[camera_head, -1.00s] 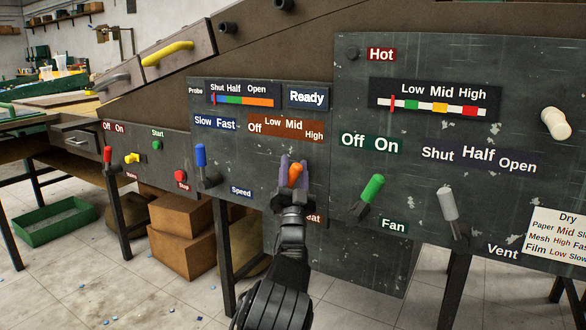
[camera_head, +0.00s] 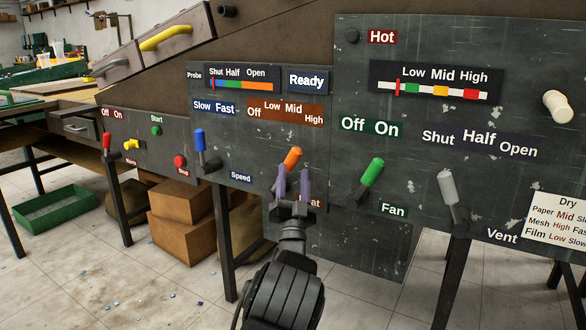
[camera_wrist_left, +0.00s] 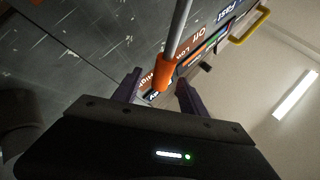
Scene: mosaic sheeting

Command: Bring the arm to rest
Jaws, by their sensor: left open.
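My left gripper (camera_head: 293,186) is open, its two purple fingers pointing up at the dark control panel (camera_head: 270,150). The orange-tipped heat lever (camera_head: 293,158) stands just above and beyond the fingertips in the head view, tilted a little right, under the Low Mid High label. In the left wrist view the lever's orange grip (camera_wrist_left: 167,73) and metal rod show between and beyond the open fingers (camera_wrist_left: 157,92); I cannot tell whether any finger touches it. The gripper and wrist hide part of the Heat label. My right gripper is not in view.
A blue speed lever (camera_head: 199,142) is left of the gripper, and a green fan lever (camera_head: 372,173) and grey vent lever (camera_head: 447,187) are to the right. Cardboard boxes (camera_head: 180,238) and a green tray (camera_head: 58,219) are on the floor. Open floor lies below the panel.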

